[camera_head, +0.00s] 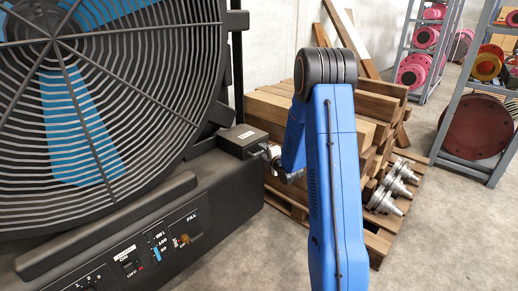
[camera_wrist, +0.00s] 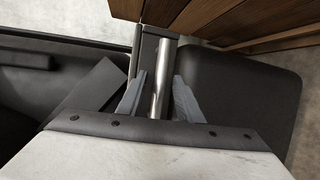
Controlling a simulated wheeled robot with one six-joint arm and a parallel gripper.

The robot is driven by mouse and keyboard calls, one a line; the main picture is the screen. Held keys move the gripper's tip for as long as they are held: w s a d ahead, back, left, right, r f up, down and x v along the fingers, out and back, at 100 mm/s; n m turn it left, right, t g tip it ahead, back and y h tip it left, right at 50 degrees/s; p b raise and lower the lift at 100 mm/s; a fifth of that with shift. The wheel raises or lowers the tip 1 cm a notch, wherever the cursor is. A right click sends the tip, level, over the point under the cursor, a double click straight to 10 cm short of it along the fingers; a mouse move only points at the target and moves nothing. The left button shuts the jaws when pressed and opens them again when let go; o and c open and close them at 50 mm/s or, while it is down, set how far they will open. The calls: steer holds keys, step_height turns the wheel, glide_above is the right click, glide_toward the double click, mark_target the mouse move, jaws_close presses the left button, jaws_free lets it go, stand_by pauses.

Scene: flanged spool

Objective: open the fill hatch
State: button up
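A dark box with a white label (camera_head: 240,139) sits at the right end of the big fan's base; I cannot tell for certain whether it is the fill hatch. My gripper (camera_head: 272,152) is at its right side, small and partly hidden by my blue arm. In the wrist view, my gripper's two grey fingers (camera_wrist: 160,88) stand on either side of a shiny metal bar (camera_wrist: 162,75), with a narrow gap on each side. The bar runs from a dark bracket (camera_wrist: 150,38). No lifted lid can be made out.
Stacked timber (camera_head: 375,105) and a pallet with metal flanged parts (camera_head: 390,190) stand close behind my arm. Shelves with spools (camera_head: 425,38) are at the back right. Floor at right is clear.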

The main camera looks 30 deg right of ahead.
steer(key=shift+w, duration=0.4)
jaws_close()
steer(key=shift+f, duration=0.1)
